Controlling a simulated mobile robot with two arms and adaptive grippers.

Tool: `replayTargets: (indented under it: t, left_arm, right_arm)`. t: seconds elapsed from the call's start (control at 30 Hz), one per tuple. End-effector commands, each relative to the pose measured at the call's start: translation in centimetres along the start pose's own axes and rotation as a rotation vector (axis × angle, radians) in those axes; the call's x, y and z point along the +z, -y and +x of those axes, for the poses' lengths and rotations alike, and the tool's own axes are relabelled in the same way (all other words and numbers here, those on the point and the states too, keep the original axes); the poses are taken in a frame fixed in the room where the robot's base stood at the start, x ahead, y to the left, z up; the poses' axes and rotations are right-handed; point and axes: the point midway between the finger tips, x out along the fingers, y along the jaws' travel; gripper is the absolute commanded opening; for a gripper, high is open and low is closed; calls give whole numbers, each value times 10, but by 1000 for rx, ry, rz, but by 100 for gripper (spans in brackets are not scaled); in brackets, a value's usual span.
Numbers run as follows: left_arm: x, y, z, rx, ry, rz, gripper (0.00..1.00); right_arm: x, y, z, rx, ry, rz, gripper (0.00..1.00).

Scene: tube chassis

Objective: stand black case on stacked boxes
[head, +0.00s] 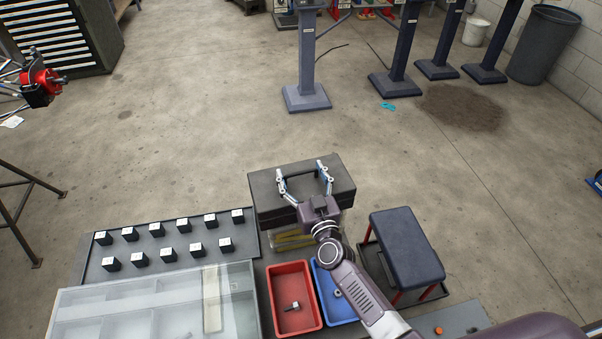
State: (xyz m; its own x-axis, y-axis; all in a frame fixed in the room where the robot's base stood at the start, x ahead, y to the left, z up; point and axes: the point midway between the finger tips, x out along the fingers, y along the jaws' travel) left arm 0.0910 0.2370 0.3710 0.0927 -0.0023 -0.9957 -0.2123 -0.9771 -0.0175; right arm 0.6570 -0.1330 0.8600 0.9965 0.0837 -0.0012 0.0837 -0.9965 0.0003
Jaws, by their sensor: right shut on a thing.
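The black case (265,192) is a dark, flat-topped box in the middle of the head view. My right gripper (304,175) reaches over it from the lower right, its fingers set wide apart and shut on the case. A clear box with yellowish contents (290,241) shows partly below the case's near edge. The case and my wrist hide most of it, and I cannot tell whether the case touches it. I cannot clearly make out the stacked boxes. My left gripper is not in view.
A red bin (278,314) and a blue bin (341,306) hold small metal parts. A dark tray (155,274) of small blocks and a clear-lidded organizer (130,325) lie left. A dark padded stool (406,247) stands right. The floor beyond is mostly clear.

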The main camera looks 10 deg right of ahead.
Motion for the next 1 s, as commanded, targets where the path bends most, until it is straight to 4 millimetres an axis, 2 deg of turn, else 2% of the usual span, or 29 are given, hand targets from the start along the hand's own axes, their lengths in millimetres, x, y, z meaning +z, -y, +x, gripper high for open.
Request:
replayTargets:
  t: [0.03,0.07,0.2,0.57,0.77,1.0]
  left_arm:
    - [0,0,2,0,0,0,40]
    - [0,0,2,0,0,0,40]
    - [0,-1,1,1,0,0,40]
    - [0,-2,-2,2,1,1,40]
    - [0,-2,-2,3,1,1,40]
    - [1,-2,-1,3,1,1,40]
  right_arm:
    - [-2,0,1,2,-8,0,14]
    - [2,0,0,0,0,0,74]
    - [2,0,0,0,0,0,89]
    - [-2,0,0,0,0,0,90]
    - [1,0,-26,0,3,0,90]
    - [2,0,-75,0,3,-1,90]
